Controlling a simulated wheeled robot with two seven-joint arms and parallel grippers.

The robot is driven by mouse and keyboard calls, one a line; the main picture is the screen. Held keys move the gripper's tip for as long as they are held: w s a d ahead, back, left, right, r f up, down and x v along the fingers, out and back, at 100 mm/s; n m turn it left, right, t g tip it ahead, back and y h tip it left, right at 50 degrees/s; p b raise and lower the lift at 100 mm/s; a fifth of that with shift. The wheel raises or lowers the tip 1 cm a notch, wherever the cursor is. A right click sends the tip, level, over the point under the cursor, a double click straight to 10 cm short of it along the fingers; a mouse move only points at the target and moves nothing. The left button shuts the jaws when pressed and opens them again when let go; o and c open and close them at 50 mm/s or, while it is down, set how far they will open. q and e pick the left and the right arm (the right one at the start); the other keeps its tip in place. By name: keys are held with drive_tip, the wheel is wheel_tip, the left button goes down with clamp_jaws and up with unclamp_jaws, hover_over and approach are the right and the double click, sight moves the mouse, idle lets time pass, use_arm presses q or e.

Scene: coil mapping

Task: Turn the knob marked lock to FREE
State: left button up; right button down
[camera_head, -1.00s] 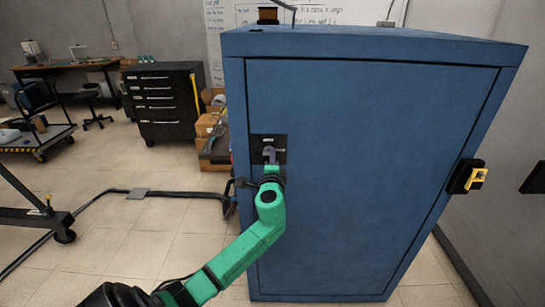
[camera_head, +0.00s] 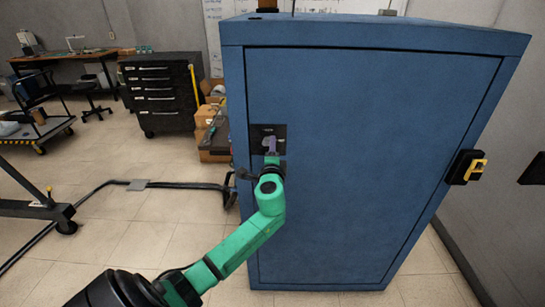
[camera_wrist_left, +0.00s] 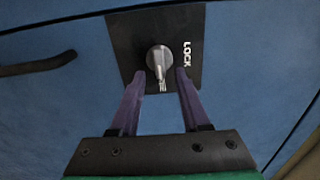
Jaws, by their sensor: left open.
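The knob (camera_wrist_left: 158,62) is a grey metal knob with a narrow pointer, on a black plate marked LOCK (camera_wrist_left: 187,52) on the blue cabinet door. In the left wrist view the pointer is towards the gripper's base. My left gripper (camera_wrist_left: 158,77) has purple fingers standing apart, one on each side of the knob, with visible gaps. In the head view the left gripper (camera_head: 270,145) is in front of the black plate (camera_head: 281,130) and hides the knob. My right gripper is not in view.
The blue cabinet (camera_head: 370,170) fills the middle, with a black and yellow latch (camera_head: 467,167) on its right edge. A black drawer unit (camera_head: 160,95) and a cart (camera_head: 35,130) stand left. A dark cable (camera_head: 100,187) runs over the floor.

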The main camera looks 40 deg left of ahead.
use_arm(q)
drive_tip(key=b+v, duration=0.3)
drive_tip(key=v, duration=1.1)
drive_tip(key=shift+d, duration=0.15)
